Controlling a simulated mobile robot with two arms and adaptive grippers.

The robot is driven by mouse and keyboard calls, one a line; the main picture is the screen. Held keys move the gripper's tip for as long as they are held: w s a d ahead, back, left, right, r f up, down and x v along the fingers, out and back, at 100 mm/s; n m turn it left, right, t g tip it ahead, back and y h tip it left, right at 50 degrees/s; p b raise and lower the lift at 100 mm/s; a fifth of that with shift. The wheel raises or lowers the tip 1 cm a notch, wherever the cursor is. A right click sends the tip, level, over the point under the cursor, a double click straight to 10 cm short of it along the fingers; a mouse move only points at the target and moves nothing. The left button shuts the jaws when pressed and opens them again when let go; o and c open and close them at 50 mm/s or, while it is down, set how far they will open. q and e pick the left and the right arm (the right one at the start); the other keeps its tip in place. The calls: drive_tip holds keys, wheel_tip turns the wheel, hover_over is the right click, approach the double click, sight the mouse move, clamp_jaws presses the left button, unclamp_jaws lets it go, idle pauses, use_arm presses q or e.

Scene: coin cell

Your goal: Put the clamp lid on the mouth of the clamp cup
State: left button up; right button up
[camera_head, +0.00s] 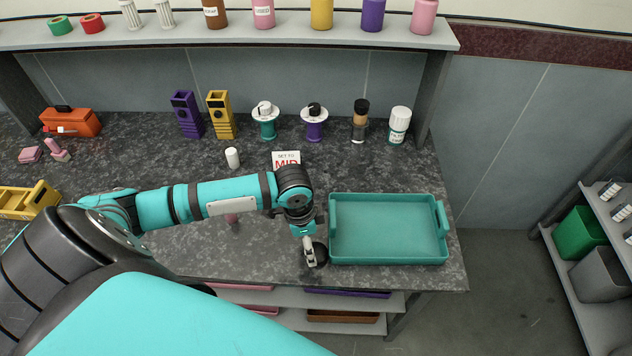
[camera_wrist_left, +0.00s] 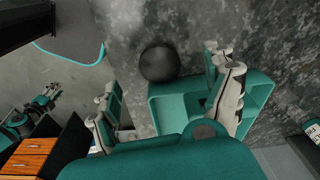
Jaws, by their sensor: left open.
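A dark round piece (camera_head: 320,253) sits on the counter just left of the teal tray; its smooth rounded top also shows in the left wrist view (camera_wrist_left: 159,63). I cannot tell whether it is the clamp lid or the clamp cup, and I cannot pick out the other part. My left gripper (camera_head: 310,257) is low beside this piece. In the left wrist view its two fingers (camera_wrist_left: 168,98) stand wide apart with nothing held between them. A small teal and grey arm end (camera_wrist_left: 42,103), probably my right gripper, shows at the far left; its jaws are too small to read.
The teal tray (camera_head: 388,262) is empty, close right of my left gripper. Purple (camera_head: 187,115) and yellow (camera_head: 221,115) holders, spools, bottles and a sign (camera_head: 286,161) stand behind. A pink piece (camera_head: 232,218) lies below my arm. The counter's front edge is close.

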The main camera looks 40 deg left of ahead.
sight(315, 250)
use_arm(q)
drive_tip(key=shift+d+f, duration=0.1)
drive_tip(key=shift+f, duration=0.15)
drive_tip(key=shift+d+f, duration=0.1)
drive_tip(key=shift+f, duration=0.15)
drive_tip(key=f, duration=0.2)
drive_tip(key=d+f+p, duration=0.1)
drive_tip(key=shift+w+f, duration=0.25)
drive_tip(key=shift+w, duration=0.1)
drive_tip(key=shift+f, duration=0.5)
use_arm(e)
drive_tip(key=shift+w+a+r, duration=0.15)
drive_tip(key=shift+w+r, duration=0.05)
drive_tip(key=shift+r, duration=0.4)
